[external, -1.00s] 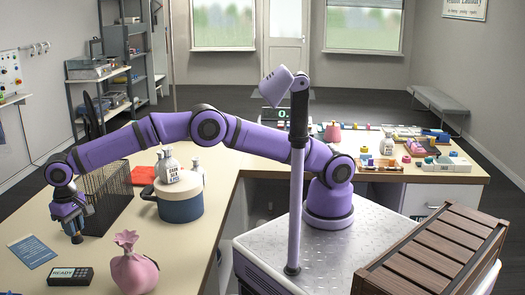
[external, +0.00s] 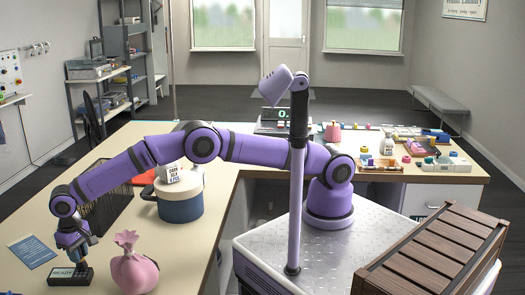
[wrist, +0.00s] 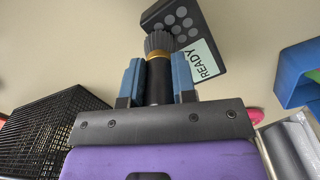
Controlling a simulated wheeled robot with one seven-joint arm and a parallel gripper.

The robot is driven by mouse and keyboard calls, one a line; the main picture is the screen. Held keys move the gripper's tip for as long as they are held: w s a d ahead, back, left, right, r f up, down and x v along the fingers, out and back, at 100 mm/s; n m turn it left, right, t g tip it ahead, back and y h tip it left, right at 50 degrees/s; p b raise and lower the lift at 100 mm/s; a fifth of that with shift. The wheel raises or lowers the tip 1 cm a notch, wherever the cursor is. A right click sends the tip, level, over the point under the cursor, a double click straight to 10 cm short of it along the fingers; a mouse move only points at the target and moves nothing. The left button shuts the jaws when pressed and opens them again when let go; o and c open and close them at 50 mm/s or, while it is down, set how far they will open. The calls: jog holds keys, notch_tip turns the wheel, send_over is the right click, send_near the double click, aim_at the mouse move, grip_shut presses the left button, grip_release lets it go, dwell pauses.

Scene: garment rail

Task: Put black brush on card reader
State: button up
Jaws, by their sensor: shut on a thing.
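My gripper (wrist: 157,68) is shut on the black brush (wrist: 158,88), which has a dark handle, a gold band and grey bristles pointing away from the wrist. The black card reader (wrist: 168,18) has round grey keys and a pale READY screen. In the wrist view the bristles overlap the reader's near edge. In the external view my gripper (external: 76,243) is right above the card reader (external: 70,281), near the front left of the table. The brush is mostly hidden there, and I cannot tell whether it touches the reader.
A pink tied sack (external: 134,270) stands close to the right of the reader. A blue leaflet (external: 32,251) lies to its left. Behind are a black wire basket (external: 112,210) and a blue-and-cream canister (external: 180,204). Bare tabletop lies right of the sack.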

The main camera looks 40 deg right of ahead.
jog(key=shift+f, duration=0.2)
jog(key=o, duration=0.9)
jog(key=shift+r, duration=0.1)
notch_tip(320, 180, up, 12)
